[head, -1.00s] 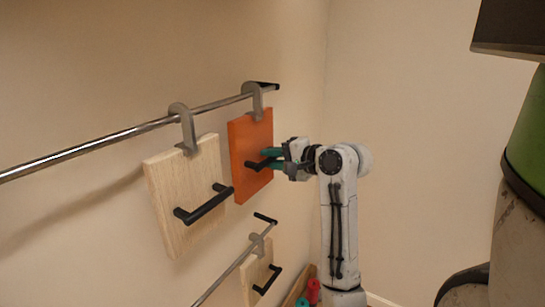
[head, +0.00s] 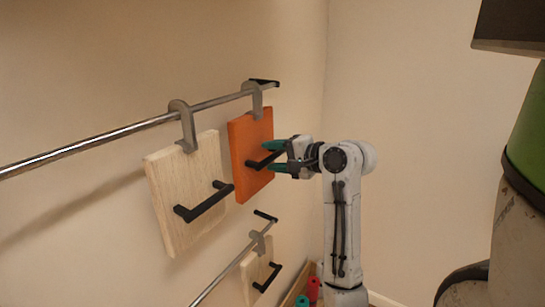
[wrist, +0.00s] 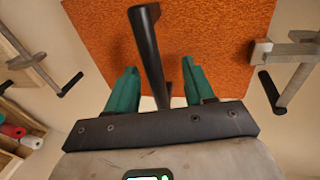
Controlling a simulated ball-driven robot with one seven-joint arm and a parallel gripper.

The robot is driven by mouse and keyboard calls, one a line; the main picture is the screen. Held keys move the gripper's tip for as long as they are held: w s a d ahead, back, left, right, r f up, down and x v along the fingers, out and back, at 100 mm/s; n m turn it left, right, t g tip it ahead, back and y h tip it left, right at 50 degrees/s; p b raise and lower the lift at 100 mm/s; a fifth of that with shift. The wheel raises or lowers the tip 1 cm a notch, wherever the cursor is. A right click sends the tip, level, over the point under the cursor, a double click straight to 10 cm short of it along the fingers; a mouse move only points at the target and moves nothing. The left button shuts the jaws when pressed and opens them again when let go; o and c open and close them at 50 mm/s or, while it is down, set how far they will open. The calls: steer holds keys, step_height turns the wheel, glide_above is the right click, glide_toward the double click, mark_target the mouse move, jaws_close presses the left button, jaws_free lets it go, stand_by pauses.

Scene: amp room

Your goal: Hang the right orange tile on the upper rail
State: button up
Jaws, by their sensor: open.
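The orange tile (head: 243,134) hangs by its grey hook (head: 257,99) on the upper rail (head: 102,138), near the rail's right end. Its black handle (head: 264,160) sticks out from its front. My gripper (head: 271,157) is open at the handle, its green fingers pointing at the tile. In the wrist view the handle (wrist: 149,50) stands between the two green fingers, with a gap on each side, and the orange tile (wrist: 215,35) fills the upper middle. Whether the fingertips touch the tile is hard to tell.
A pale wooden tile (head: 178,220) with a black handle hangs left of the orange one on the upper rail. Another pale tile (head: 253,275) hangs on a lower rail (head: 222,277). Coloured rolls (head: 313,288) lie in a wooden box at the bottom. A green cylinder (head: 527,145) stands at the right.

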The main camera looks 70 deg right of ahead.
steer(key=b+v, duration=0.1)
steer(key=v, duration=0.9)
steer(key=w+a+f+n+g+y, duration=0.25)
steer(key=w+a+f+n, duration=0.2)
steer(key=a+f, duration=0.55)
steer(key=w+a+f+n+g+y, duration=0.2)
steer(key=w+a+f+n+g, duration=0.4)
steer(key=f, duration=0.9)
steer(key=s+a+f+n+g+b, duration=0.1)
steer(key=s+a+f+n+g, duration=0.4)
steer(key=s+a+f+n, duration=0.5)
steer(key=s+a+f, duration=0.3)
steer(key=a+f, duration=0.3)
